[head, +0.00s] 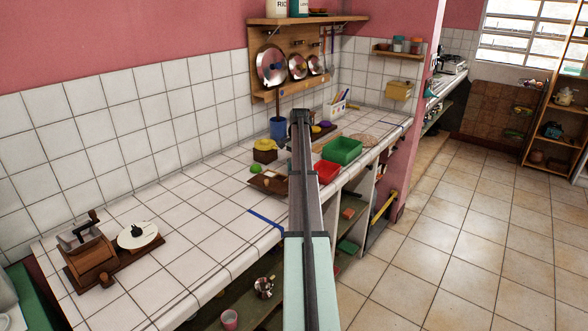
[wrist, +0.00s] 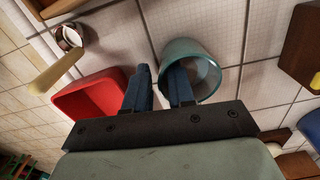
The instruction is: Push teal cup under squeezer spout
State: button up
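The teal cup (wrist: 204,62) shows in the wrist view, just ahead of my gripper and to the right of its middle. I look down at its round rim. My gripper (wrist: 158,75) has two blue fingers with a gap between them. The right finger overlaps the cup's left side; I cannot tell whether it touches. A yellow-topped brown wooden unit (head: 265,150), perhaps the squeezer, stands on the counter in the head view. Its spout is too small to make out. In the head view my arm covers the middle of the counter, and I cannot make out the cup.
A red tray (wrist: 78,98) lies left of my fingers; it also shows in the head view (head: 326,171), near a green tray (head: 342,150). Brown wooden blocks edge the wrist view's right side. A blue container (head: 278,128) stands by the wall.

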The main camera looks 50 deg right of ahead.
jog(key=c, duration=0.4)
jog(key=shift+w, duration=0.1)
jog(key=shift+w+d, duration=0.1)
jog(key=shift+w, duration=1.35)
jog(key=shift+w, duration=0.25)
jog(key=shift+w+d, duration=0.1)
jog(key=shift+w, duration=1.1)
jog(key=shift+w, duration=0.2)
jog(key=shift+w+d, duration=0.1)
jog(key=shift+w, duration=1.2)
jog(key=shift+w, duration=0.4)
